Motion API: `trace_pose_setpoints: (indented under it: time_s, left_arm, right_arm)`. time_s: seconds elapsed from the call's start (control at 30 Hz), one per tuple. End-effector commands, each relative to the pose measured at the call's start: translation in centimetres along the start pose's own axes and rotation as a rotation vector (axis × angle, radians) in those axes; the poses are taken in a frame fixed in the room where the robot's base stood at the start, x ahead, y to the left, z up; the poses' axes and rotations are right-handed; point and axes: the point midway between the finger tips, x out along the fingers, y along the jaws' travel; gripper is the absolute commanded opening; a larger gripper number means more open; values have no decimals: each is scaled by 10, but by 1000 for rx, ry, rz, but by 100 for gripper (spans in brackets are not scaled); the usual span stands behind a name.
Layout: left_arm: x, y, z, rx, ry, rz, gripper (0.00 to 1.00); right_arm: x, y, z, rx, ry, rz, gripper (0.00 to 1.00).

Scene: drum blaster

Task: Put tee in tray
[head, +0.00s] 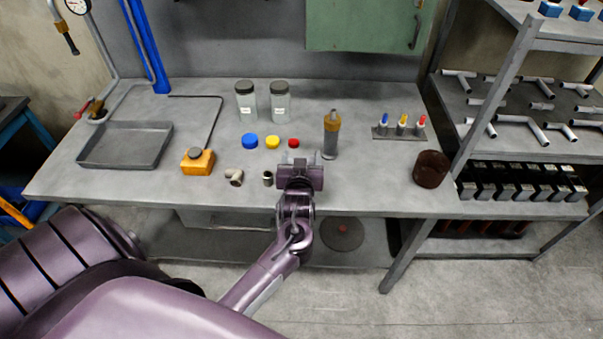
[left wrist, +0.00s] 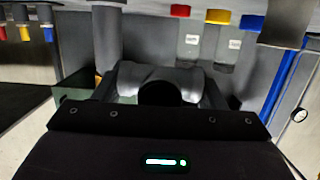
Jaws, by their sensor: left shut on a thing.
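The tray (head: 112,160) is a shallow grey metal pan, empty, at the left end of the workbench. My left gripper (head: 301,158) is over the front middle of the bench, well to the right of the tray. It is shut on a grey pipe fitting, which I take to be the tee (left wrist: 158,80); its rounded body and dark opening show between the fingers in the left wrist view. In the head view the gripper mostly hides the fitting. I cannot tell whether it touches the bench. My right gripper is in neither view.
A pipe elbow (head: 234,176) and a small dark coupling (head: 267,178) stand left of the gripper, beside an orange box (head: 198,161). Blue (head: 250,141), yellow (head: 272,142) and red (head: 293,143) caps lie behind. An orange-topped tube (head: 331,135) stands close right. A brown cup (head: 431,169) is farther right.

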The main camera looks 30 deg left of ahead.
Motion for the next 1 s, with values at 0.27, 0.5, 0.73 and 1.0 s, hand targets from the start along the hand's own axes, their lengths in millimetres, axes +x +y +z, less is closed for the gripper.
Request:
trace_pose_setpoints:
  time_s: [0.27,0.5,0.73,1.0]
  left_arm:
    - [6,0,26,1,2,0,33]
    - [12,1,55,0,3,1,33]
    - [13,1,59,-2,5,1,33]
    - [13,0,64,-1,1,1,72]
  right_arm:
    - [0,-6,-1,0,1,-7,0]
    - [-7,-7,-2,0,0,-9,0]
    - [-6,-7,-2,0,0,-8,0]
    - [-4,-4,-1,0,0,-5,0]
